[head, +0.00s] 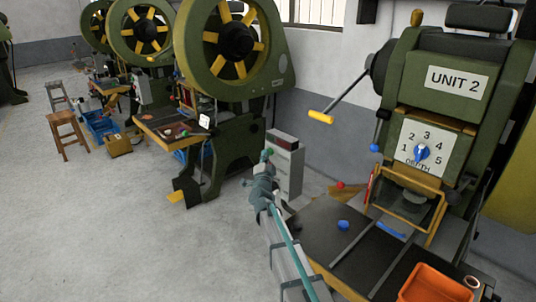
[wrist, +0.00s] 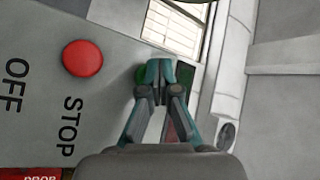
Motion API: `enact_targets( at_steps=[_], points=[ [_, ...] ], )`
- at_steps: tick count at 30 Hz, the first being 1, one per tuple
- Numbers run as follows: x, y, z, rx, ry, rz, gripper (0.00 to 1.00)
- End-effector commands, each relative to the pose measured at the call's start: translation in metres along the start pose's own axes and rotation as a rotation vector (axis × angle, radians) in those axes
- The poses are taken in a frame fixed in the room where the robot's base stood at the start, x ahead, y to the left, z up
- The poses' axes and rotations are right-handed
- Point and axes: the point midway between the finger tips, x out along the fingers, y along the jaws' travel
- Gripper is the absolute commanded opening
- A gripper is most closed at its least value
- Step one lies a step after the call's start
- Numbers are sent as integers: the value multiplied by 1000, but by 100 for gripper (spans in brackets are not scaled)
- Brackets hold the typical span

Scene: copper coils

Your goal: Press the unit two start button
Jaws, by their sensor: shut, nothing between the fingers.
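The press marked UNIT 2 (head: 458,80) stands at the right in the head view. A grey control box (head: 291,175) with a dark display stands to its left. My gripper (head: 267,156) is at the box's upper left side. In the wrist view my gripper (wrist: 160,70) is shut and empty, its tips over a green button (wrist: 141,76) that is mostly hidden behind them. I cannot tell whether they touch it. A red button (wrist: 82,58) with the word STOP is to the left on the same grey panel (wrist: 110,32). The word START is not visible.
A dark work table (head: 320,225) with a blue knob (head: 343,224) and an orange bin (head: 436,284) lies right of my arm. A lever with a yellow grip (head: 321,117) sticks out from the press. Another green press (head: 237,120) stands behind. The floor at left is open.

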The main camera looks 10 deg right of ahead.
Motion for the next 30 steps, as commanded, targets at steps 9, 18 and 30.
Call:
enact_targets(
  at_steps=[9, 18, 30],
  points=[
    [-1, -1, 0, 0, 2, 0, 0],
    [-11, -8, 7, -1, 0, 0, 0],
    [-13, -9, 9, 0, 1, 0, 0]
  ],
)
